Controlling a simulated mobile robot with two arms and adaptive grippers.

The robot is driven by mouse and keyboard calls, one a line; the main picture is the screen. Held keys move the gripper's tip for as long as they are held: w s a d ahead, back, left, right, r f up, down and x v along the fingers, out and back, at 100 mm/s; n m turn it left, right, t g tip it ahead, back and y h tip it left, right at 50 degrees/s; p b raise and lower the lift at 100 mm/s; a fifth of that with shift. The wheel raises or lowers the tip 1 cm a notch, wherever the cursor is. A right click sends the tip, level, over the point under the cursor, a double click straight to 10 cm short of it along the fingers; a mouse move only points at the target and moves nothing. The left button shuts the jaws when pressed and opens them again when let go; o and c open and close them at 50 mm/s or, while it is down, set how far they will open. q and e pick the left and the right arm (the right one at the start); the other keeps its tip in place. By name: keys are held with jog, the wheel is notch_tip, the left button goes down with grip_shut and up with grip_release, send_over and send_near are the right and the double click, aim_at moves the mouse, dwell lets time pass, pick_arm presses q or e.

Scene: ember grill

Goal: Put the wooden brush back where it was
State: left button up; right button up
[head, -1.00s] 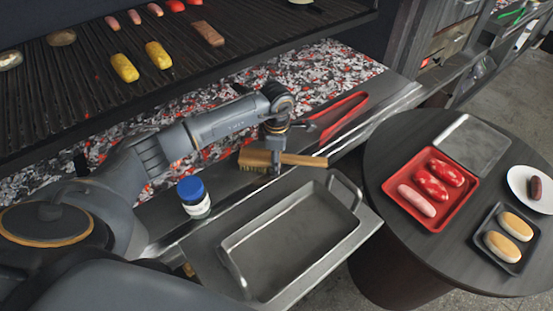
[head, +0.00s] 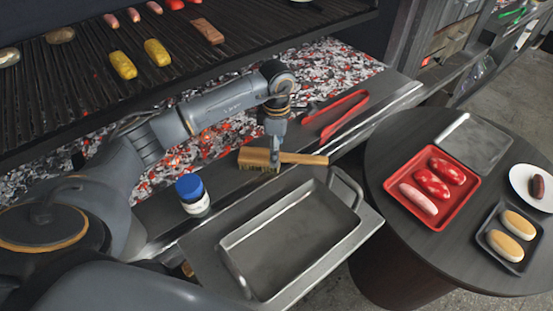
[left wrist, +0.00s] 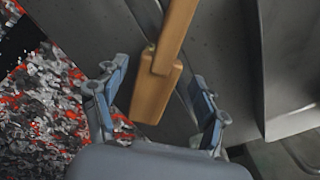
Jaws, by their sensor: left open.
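The wooden brush (head: 262,158) lies on the metal ledge between the coals and the steel tray, its handle pointing right. My left gripper (head: 276,163) is directly above it, fingers pointing down. In the left wrist view the brush (left wrist: 155,92) runs between the two spread fingers of the left gripper (left wrist: 155,100), apart from both. The fingers partly hide the brush in the head view. My right gripper is not in view.
A blue-capped jar (head: 193,195) stands left of the brush. Red tongs (head: 343,116) lie behind and to the right. The steel tray (head: 230,262) is in front. Hot coals (head: 330,70) lie behind the ledge, below the grill. A round table (head: 385,165) with trays stands at right.

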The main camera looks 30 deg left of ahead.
pick_arm(q)
notch_tip(320, 180, up, 8)
jog(key=b, duration=0.1)
jog(key=shift+f, duration=0.2)
jog(key=shift+f, duration=0.1)
dwell(0.3)
